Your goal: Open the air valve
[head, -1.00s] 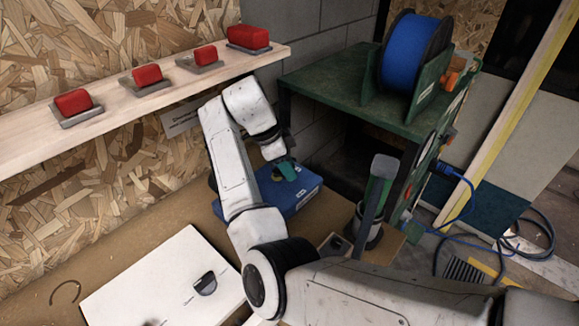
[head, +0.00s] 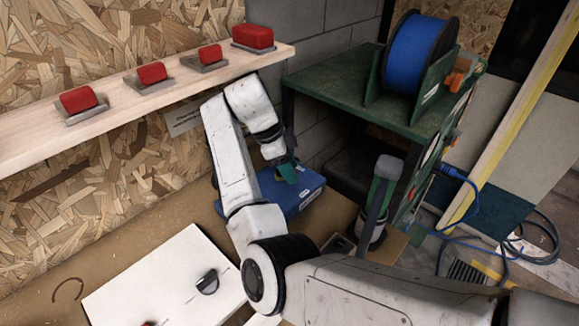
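I cannot tell for sure which part is the air valve. A blue box (head: 308,194) lies on the brown bench top, partly hidden behind my arm. My gripper (head: 288,173) is at the box's upper side, with a small teal-green piece at its tip. I cannot tell whether that piece is part of the gripper or a handle, or whether the fingers are closed on it. A white panel (head: 150,270) with a dark round knob (head: 208,282) lies at the front left, away from my gripper.
A wooden shelf (head: 130,102) with several red blocks on grey plates runs along the chipboard wall. A green cabinet (head: 340,97) carrying a blue reel (head: 417,52) stands right of my gripper. A green-handled upright tool (head: 378,195) stands in front of it. Blue hose (head: 470,205) lies beyond.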

